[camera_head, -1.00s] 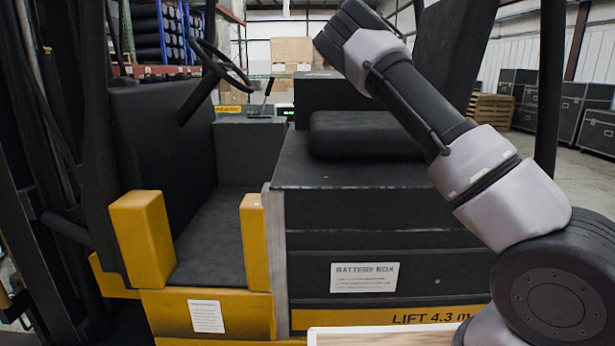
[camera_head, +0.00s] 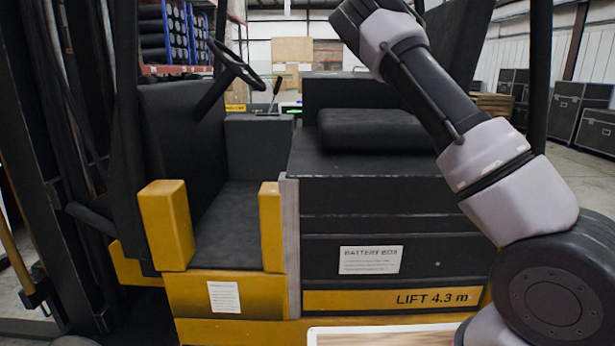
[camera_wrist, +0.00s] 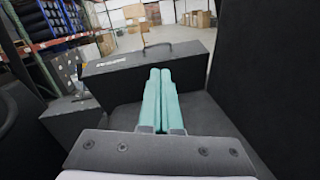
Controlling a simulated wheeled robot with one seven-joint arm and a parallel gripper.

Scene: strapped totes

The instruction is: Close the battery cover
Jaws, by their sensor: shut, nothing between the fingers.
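The black battery cover (camera_head: 365,165) is the flat top of the forklift's battery box (camera_head: 330,252), below the black seat cushion (camera_head: 370,131). It looks level, and no gap shows along its front edge. A tall dark panel (camera_head: 478,45) leans at the right behind the arm; I cannot tell whether it is the backrest. In the wrist view a dark panel (camera_wrist: 268,80) fills the right side. My gripper (camera_wrist: 161,72) has teal fingers pressed together, empty, above a dark grey padded surface. The gripper is out of the head view, so any contact is unclear.
The steering wheel (camera_head: 232,62) and a lever (camera_head: 273,95) stand to the left of the seat. A dark box with a handle (camera_wrist: 143,72) lies ahead of the fingers. Yellow posts (camera_head: 167,225) flank the footwell. Black cases (camera_head: 565,110) stand far right on open floor.

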